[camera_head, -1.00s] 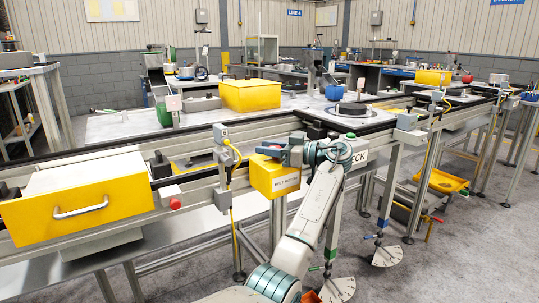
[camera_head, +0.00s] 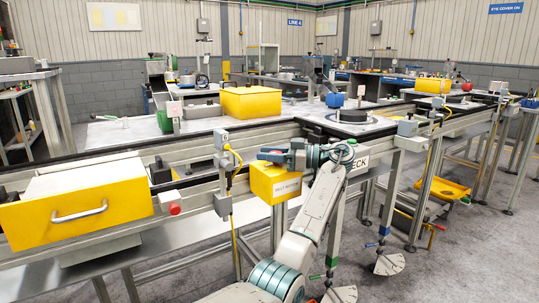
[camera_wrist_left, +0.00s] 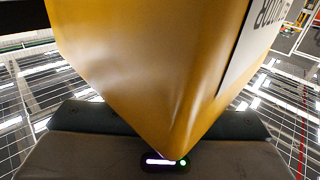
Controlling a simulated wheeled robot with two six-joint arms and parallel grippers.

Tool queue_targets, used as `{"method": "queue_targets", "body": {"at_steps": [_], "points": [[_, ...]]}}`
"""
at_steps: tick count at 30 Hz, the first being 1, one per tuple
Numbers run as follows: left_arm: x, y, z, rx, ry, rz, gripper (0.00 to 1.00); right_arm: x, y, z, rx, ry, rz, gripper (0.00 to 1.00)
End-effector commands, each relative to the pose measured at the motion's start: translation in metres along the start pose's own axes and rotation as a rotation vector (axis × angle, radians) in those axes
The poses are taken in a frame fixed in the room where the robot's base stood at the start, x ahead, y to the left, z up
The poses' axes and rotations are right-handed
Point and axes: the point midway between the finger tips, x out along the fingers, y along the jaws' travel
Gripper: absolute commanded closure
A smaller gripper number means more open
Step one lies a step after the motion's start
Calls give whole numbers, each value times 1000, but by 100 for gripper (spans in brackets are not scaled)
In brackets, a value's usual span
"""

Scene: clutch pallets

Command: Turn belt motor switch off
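The yellow box marked as belt motor (camera_head: 277,187) hangs on the front rail of the conveyor. Its switch lever cannot be made out; my gripper covers the box's upper part in the head view. My left gripper (camera_head: 272,156) is at the top of this box, its arm coming up from below. In the left wrist view the yellow box (camera_wrist_left: 150,70) fills the middle, one corner pointing down between or over the dark gripper parts (camera_wrist_left: 160,140). Whether it touches the box, and how far the fingers are apart, cannot be told. My right gripper is out of view.
A yellow box with a handle (camera_head: 75,212) stands at the left, near a red button (camera_head: 175,208). A grey post-mounted box (camera_head: 222,204) with a yellow cable is just left of the belt motor box. A leg stands close to the right of my arm (camera_head: 338,222).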

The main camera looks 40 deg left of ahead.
Motion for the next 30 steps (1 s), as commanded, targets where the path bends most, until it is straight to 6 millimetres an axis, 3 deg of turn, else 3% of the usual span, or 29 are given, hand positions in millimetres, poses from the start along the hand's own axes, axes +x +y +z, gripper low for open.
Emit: {"method": "queue_targets", "body": {"at_steps": [1,3,14,17,26,30], "points": [[0,0,1,2,0,-1,56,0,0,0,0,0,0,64],[0,0,1,1,0,0,46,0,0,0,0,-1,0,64],[-5,0,0,0,0,1,46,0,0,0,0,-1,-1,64],[-19,0,0,1,-1,2,46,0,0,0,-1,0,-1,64],[-86,0,1,2,1,3,46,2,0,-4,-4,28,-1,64],[-86,2,7,0,-1,1,46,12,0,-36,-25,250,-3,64]]}}
